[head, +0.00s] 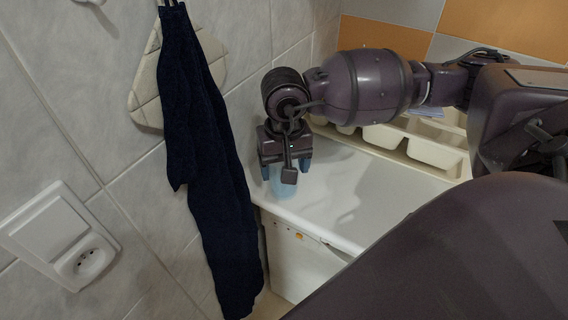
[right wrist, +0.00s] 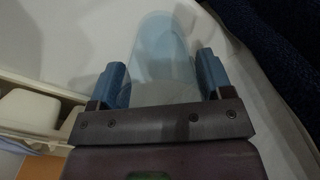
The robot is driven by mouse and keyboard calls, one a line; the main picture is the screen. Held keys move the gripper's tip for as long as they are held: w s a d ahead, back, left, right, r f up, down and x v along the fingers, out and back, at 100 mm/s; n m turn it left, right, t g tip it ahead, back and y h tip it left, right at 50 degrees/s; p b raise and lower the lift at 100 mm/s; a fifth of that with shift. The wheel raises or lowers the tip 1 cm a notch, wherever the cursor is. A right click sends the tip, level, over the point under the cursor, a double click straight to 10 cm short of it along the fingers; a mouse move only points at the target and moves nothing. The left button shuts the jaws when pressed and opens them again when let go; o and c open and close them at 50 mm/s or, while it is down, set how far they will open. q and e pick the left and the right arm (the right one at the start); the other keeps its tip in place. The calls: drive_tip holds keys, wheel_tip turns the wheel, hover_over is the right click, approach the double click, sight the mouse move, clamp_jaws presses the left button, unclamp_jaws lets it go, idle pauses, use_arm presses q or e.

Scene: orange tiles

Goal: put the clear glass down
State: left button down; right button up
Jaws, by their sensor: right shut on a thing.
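The clear glass (head: 283,187) looks pale blue and see-through, and is over the near left corner of the white counter (head: 345,190). My right gripper (head: 285,170) points down and is shut on it. In the right wrist view the glass (right wrist: 165,45) sits between the two blue fingers of the gripper (right wrist: 163,72). I cannot tell whether its base touches the counter or hangs just above it. The gripper hides part of the glass in the head view. My left gripper is not in view.
A dark blue towel (head: 205,170) hangs on the tiled wall, close to the left of the glass. A cream tray with compartments (head: 432,150) stands along the back of the counter. The counter's front edge is close. The middle of the counter is clear.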

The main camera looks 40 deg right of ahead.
drive_tip(key=o, duration=1)
drive_tip(key=shift+f, duration=0.1)
drive_tip(key=shift+o, duration=0.2)
drive_tip(key=shift+r, duration=0.2)
wheel_tip(320, 180, up, 12)
drive_tip(key=shift+p, duration=0.35)
